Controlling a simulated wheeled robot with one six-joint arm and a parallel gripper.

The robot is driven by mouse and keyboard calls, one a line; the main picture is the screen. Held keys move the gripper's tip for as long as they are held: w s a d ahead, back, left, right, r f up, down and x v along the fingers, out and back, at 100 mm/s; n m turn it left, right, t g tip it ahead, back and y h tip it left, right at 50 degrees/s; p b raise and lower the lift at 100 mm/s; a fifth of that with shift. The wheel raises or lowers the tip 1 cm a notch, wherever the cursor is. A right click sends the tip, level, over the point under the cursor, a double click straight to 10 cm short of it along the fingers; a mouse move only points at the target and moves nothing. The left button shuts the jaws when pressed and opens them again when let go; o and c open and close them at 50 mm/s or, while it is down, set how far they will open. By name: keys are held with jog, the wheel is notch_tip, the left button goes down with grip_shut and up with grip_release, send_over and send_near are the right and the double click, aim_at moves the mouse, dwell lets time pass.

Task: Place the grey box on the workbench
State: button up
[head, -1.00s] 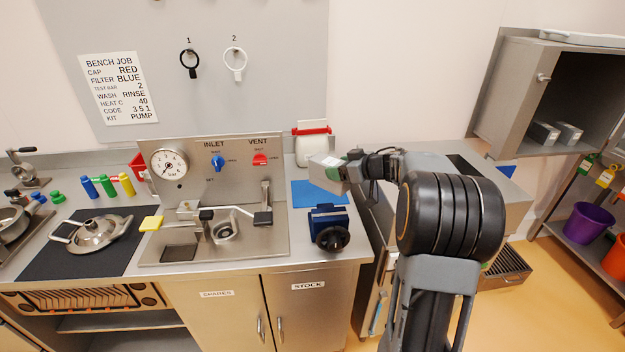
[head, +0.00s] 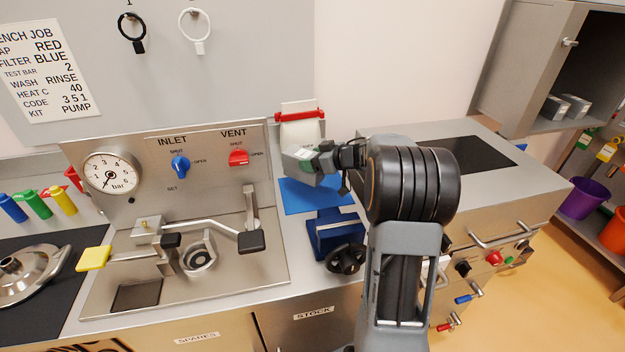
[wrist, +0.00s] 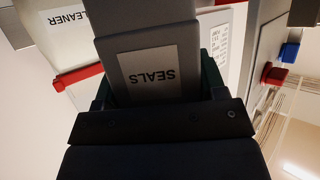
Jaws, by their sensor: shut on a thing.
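The grey box (head: 298,158) is in my gripper (head: 312,163), held above the blue mat at the back right of the workbench (head: 290,240). In the wrist view the grey box (wrist: 150,50) fills the upper middle and bears a label reading SEALS. My gripper (wrist: 158,90) is shut on it, with dark green finger pads at its two sides. The blue mat (head: 295,198) lies on the bench below and looks clear where it shows. My arm hides part of the bench on the right.
A white container with a red clip (head: 300,125) stands behind the box against the wall. A blue vice (head: 332,228) stands in front of the mat. The inlet and vent panel (head: 215,160) is to the left. A steel cabinet with a dark top (head: 468,154) is to the right.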

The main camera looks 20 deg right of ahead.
aim_at(314, 174)
jog(key=shift+f+b, duration=0.6)
jog(key=shift+f, duration=2.15)
jog(key=shift+f, duration=0.1)
jog(key=o, duration=1.1)
jog(key=shift+c, duration=0.2)
jog(key=shift+s+d+r, duration=0.1)
jog(key=shift+s+r, duration=0.15)
jog(key=p+v, duration=0.1)
jog(key=v, duration=1)
jog(key=shift+s, duration=0.2)
jog(key=shift+w, duration=0.1)
